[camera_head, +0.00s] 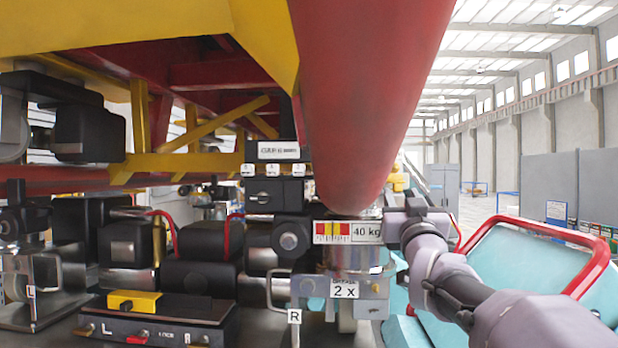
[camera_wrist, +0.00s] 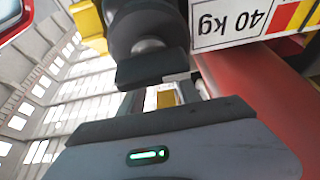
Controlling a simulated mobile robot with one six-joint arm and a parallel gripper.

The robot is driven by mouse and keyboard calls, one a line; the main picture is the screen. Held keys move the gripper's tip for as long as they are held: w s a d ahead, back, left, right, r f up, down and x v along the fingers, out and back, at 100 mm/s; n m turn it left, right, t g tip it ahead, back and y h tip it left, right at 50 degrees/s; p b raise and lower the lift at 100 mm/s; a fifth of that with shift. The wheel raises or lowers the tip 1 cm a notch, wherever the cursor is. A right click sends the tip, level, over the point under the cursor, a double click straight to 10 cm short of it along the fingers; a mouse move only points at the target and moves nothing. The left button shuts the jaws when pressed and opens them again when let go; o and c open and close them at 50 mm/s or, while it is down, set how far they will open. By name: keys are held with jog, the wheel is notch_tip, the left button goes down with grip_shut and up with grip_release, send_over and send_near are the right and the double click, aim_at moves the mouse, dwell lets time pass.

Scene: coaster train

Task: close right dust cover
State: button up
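No part that I can surely call the right dust cover shows. In the head view a small tag marked R (camera_head: 294,316) hangs at the lower middle, beside a metal cylinder unit (camera_head: 358,262) with a 2 x label. My gripper (camera_head: 408,212) is at the right side of this unit, by the red tube, its fingertips hidden or too small to make out.
A thick red tube (camera_head: 362,80) hangs overhead. The 40 kg sign (camera_head: 347,232) is close to my gripper; it also shows in the wrist view (camera_wrist: 228,22). A black panel (camera_head: 155,325) with a yellow block is at lower left. Red-railed teal seating (camera_head: 530,270) is at right.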

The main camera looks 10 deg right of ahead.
aim_at(398, 184)
jog(key=p+x, duration=0.1)
jog(key=x, duration=0.3)
jog(key=shift+w+r+p, duration=0.15)
jog(key=shift+w+p, duration=0.15)
grip_shut()
jog(key=r+g+p, duration=0.1)
jog(key=p, duration=0.2)
jog(key=shift+s+r, duration=0.2)
jog(key=shift+r, duration=0.05)
jog(key=g+p, duration=0.1)
jog(key=p, duration=0.1)
jog(key=shift+s+g+y+p, duration=0.15)
jog(key=shift+g+y+p, duration=0.15)
jog(key=shift+g+y, duration=0.1)
jog(key=shift+f, duration=0.25)
grip_release()
